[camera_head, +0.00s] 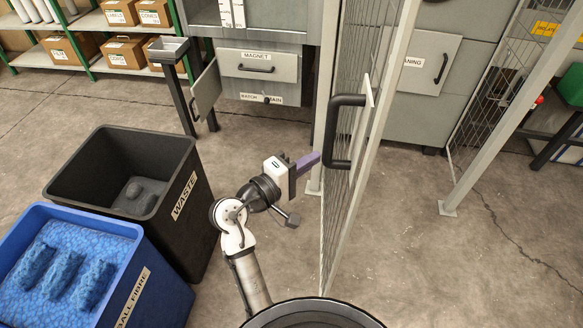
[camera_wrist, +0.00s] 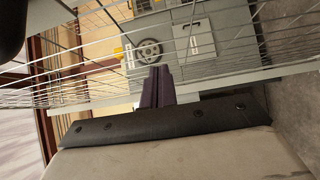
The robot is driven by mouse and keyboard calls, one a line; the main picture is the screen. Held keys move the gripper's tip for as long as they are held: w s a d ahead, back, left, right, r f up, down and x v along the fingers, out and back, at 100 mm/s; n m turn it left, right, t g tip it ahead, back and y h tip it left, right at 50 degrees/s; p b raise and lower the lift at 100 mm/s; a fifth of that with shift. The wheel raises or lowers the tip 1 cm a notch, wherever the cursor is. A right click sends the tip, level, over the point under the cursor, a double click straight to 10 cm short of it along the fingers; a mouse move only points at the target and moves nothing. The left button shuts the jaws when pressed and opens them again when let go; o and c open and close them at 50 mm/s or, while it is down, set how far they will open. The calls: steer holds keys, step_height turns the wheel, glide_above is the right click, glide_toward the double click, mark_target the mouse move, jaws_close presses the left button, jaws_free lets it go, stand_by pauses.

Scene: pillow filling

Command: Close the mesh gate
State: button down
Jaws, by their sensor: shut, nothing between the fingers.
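The mesh gate (camera_head: 347,205) stands swung out toward me in the head view, seen nearly edge-on, with a pale metal frame and thin wire mesh. A black D-shaped handle (camera_head: 334,128) is on its left face. My gripper (camera_head: 312,162) is left of the gate, with its purple fingers pointing right at the lower part of the handle. The fingers are shut and empty; I cannot tell if they touch the gate. In the wrist view my shut fingers (camera_wrist: 158,86) point at the mesh (camera_wrist: 225,72), close to its wires.
A black WASTE bin (camera_head: 180,195) and a blue bin (camera_head: 110,270) of blue fibre stand on the left. Grey cabinets (camera_head: 258,65) are behind, with a small door ajar. A fixed mesh panel (camera_head: 485,85) stands on the right. The floor (camera_head: 420,250) right of the gate is clear.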

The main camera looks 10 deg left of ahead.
mark_target(345, 151)
steer(key=shift+w+d+p, duration=0.2)
steer(key=shift+w+d, duration=0.05)
steer(key=shift+d, duration=0.55)
steer(key=shift+w+d+p, duration=0.2)
steer(key=shift+w+d, duration=0.05)
steer(key=shift+d, duration=0.55)
steer(key=shift+w+d+p, duration=0.2)
steer(key=shift+w+d, duration=0.05)
steer(key=shift+d, duration=0.55)
